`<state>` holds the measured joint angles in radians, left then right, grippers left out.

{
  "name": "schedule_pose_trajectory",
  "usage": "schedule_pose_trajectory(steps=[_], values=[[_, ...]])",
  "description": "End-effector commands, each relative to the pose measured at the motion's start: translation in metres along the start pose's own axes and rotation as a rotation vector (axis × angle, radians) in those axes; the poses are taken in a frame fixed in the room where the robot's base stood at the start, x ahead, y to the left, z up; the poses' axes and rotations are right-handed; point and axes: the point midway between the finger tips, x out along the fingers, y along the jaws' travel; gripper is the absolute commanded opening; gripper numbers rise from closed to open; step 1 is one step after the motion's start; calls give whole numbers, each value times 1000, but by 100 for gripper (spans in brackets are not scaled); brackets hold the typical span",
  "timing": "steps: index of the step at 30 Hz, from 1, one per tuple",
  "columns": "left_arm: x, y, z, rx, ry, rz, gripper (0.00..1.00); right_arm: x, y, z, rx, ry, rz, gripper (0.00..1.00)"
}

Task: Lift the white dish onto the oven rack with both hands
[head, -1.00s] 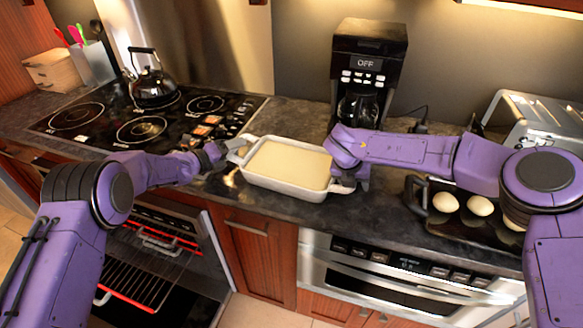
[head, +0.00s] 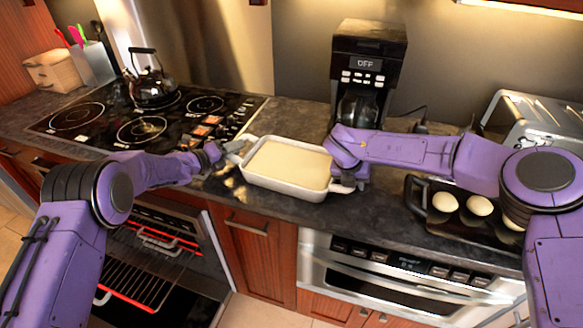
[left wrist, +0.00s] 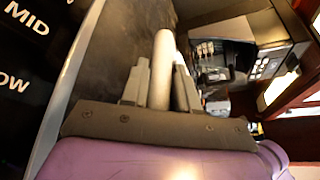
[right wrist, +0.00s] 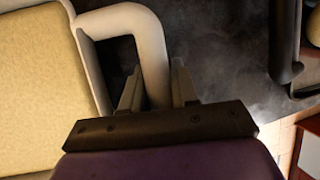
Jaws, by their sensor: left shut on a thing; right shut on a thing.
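The white dish (head: 287,188), filled with something pale yellow, is at the counter's front edge in the head view, right of the cooktop. My left gripper (head: 228,152) is at its left handle. In the left wrist view the white handle (left wrist: 162,70) stands between the fingers (left wrist: 160,88). My right gripper (head: 347,184) is at its right handle. In the right wrist view the handle (right wrist: 150,50) passes between the fingers (right wrist: 153,90). Both grippers are shut on the dish. The oven rack (head: 150,272) is at lower left, in the open oven with red-edged racks.
A black cooktop (head: 150,120) with a kettle (head: 152,82) is at left. A coffee maker (head: 368,65) stands behind the dish. A dark tray (head: 460,232) with white round items and a toaster (head: 535,118) are at right. The counter between dish and tray is clear.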

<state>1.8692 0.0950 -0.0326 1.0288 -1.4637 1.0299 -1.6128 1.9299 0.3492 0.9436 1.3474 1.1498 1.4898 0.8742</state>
Motion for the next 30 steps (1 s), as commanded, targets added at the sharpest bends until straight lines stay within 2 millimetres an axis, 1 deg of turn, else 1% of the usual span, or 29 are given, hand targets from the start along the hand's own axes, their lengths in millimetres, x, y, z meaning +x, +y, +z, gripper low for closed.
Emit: schedule_pose_trajectory(steps=[24, 25, 30], values=[[0, -1, 1, 3, -2, -1, 0, 0, 0, 1, 1, -2, 1, 0], [0, -4, 4, 4, -6, -7, 0, -2, 0, 3, 2, -5, 2, 0], [-1, -8, 6, 3, -5, -6, 0, -6, -1, 4, 2, -5, 2, 0]])
